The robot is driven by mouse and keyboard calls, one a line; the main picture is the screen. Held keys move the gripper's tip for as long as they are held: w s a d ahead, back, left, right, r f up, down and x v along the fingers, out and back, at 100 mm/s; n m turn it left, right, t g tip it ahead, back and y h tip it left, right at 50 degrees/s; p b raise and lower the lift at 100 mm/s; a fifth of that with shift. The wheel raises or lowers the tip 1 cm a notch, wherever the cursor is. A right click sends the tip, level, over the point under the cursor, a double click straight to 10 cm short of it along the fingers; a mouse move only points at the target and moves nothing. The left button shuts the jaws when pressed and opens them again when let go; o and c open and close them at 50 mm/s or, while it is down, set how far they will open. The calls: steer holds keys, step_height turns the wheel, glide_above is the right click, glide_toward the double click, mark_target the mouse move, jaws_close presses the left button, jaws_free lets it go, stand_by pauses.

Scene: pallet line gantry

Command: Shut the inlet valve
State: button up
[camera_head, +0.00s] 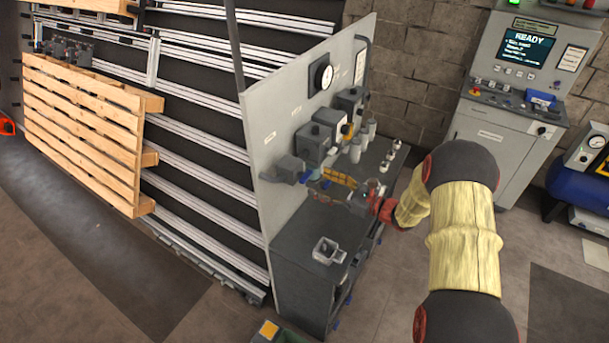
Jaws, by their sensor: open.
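The valve and regulator row is on the light grey upright panel (275,140). At its left end is a dark grey block (289,168) with a small blue part (306,177) beside it, which may be the inlet valve's handle; no label is readable. My gripper (322,188) reaches in from the right, just right of and below that blue part, over the dark bench top. Its jaws are open, and I see nothing held between them. A gap to the blue part seems to show, but contact cannot be ruled out at this size.
A small clear-grey tray (325,250) sits on the bench front. A control console (520,90) reading READY stands at the back right.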

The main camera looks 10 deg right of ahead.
mark_target(306, 175)
steer(key=x, duration=0.6)
steer(key=shift+a+f+p, duration=0.1)
steer(key=shift+p, duration=0.3)
steer(key=shift+c, duration=1.1)
steer(key=c, duration=0.9)
steer(key=shift+c, duration=0.2)
